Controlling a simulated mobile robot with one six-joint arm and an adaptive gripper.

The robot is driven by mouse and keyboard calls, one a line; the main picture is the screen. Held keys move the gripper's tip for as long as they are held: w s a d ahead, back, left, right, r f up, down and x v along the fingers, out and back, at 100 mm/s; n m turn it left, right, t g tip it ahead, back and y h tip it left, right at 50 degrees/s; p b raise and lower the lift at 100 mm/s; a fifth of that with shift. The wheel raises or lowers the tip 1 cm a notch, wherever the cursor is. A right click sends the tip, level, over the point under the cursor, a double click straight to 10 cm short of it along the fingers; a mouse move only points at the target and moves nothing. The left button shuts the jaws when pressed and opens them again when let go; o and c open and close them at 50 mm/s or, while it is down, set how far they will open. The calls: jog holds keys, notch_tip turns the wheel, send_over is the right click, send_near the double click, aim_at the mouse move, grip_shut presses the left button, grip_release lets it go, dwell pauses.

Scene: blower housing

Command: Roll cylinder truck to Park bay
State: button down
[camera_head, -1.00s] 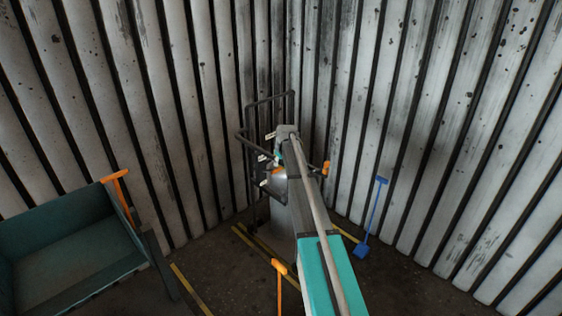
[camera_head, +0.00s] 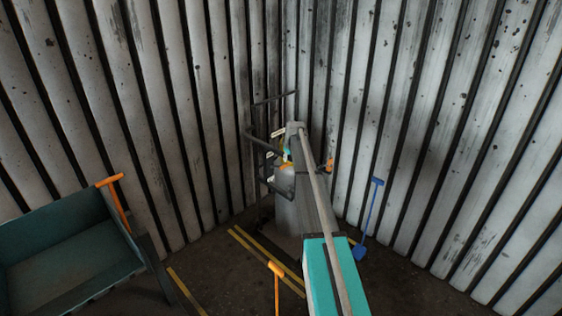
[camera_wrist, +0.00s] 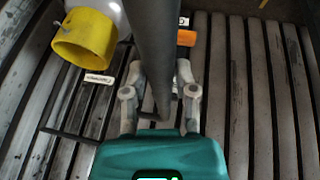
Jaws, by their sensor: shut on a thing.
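The cylinder truck shows in the head view as a dark tubular frame (camera_head: 262,143) near the corner, largely hidden behind my arm. White tags hang about it. In the wrist view a dark bar of the truck (camera_wrist: 152,45) runs between the fingers of my gripper (camera_wrist: 160,95), which is shut on it. A cylinder top with a yellow collar (camera_wrist: 85,38) is at the upper left there, with a white tag (camera_wrist: 99,78) below it. Yellow floor lines (camera_head: 262,258) lie left of my arm; the frames do not show whether they mark the Park bay.
A teal bin cart (camera_head: 70,290) with an orange handle stands at the left. An orange-handled tool (camera_head: 277,285) is in front. A blue shovel (camera_head: 370,215) is by the right wall. Corrugated walls (camera_head: 440,130) close in behind. Dark floor shows between cart and arm.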

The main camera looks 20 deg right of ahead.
jog(key=shift+w+d, duration=0.25)
jog(key=shift+d, duration=0.5)
jog(key=shift+c, duration=2)
grip_release()
jog(key=shift+d, duration=0.1)
jog(key=shift+r, duration=0.1)
